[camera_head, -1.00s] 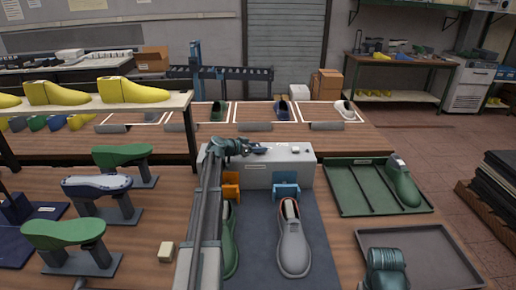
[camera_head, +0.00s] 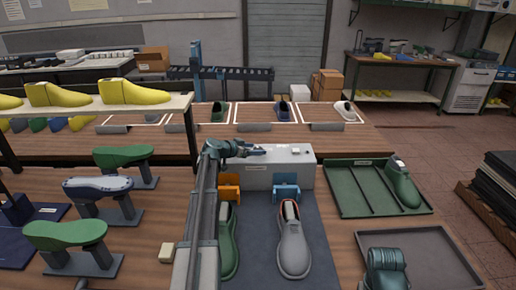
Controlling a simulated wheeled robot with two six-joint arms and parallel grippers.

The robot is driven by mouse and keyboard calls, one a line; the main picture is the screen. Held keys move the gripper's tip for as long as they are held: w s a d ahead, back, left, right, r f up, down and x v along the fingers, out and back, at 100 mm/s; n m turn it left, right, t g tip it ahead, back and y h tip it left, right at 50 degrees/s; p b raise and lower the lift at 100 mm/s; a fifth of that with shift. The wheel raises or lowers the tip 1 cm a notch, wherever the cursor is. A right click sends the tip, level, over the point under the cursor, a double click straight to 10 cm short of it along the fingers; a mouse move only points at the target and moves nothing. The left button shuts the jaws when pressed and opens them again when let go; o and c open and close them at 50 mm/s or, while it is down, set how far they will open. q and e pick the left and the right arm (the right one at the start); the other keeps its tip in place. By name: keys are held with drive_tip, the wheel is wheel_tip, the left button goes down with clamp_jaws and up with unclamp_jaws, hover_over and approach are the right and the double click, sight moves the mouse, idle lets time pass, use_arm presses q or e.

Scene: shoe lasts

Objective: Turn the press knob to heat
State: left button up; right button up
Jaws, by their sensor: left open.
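The press (camera_head: 262,178) is a pale grey box at the back of the blue-grey mat, with an orange clamp (camera_head: 230,187) and a blue clamp (camera_head: 286,187) on its front. A small white part (camera_head: 296,150) sits on its top at the right; I cannot tell whether it is the knob. My left gripper (camera_head: 262,152) is open, above the left-middle of the press top, pointing right. It looks small and dark, and I cannot tell whether it touches anything. Any knob under it is hidden.
A green shoe (camera_head: 229,240) and a grey shoe (camera_head: 293,243) lie on the mat (camera_head: 262,265) before the press. Shoe-last stands (camera_head: 75,240) are left.

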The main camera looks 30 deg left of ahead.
use_arm(q)
drive_tip(key=p+v, duration=0.3)
drive_tip(key=v, duration=0.8)
drive_tip(key=shift+s+p, duration=0.25)
drive_tip(key=shift+p, duration=0.1)
drive_tip(key=shift+w+r, duration=0.1)
drive_tip(key=shift+r, duration=0.05)
drive_tip(key=w+d+n+g+p, duration=0.4)
drive_tip(key=p, duration=0.2)
drive_tip(key=shift+w, duration=0.1)
drive_tip(key=d+n+g+p, duration=0.1)
drive_tip(key=w+n+g+y+p, duration=0.1)
drive_tip(key=n+p, duration=0.1)
drive_tip(key=w+d+n+g+p, duration=0.1)
drive_tip(key=p, duration=0.1)
drive_tip(key=shift+w+d+n+g+y, duration=0.25)
drive_tip(key=shift+d+n+g+y, duration=0.05)
drive_tip(key=shift+d+n+g, duration=0.1)
drive_tip(key=w+d+r+n+g+y+p, duration=0.2)
drive_tip(key=w+r+n+g+y+p, duration=0.3)
drive_tip(key=n, duration=0.7)
wheel_tip(320, 180, up, 4)
drive_tip(key=y+p, duration=0.2)
drive_tip(key=p, duration=0.2)
drive_tip(key=shift+w+d+f+n+p, duration=0.15)
drive_tip(key=shift+d+n+p, duration=0.15)
drive_tip(key=shift+d+n, duration=0.1)
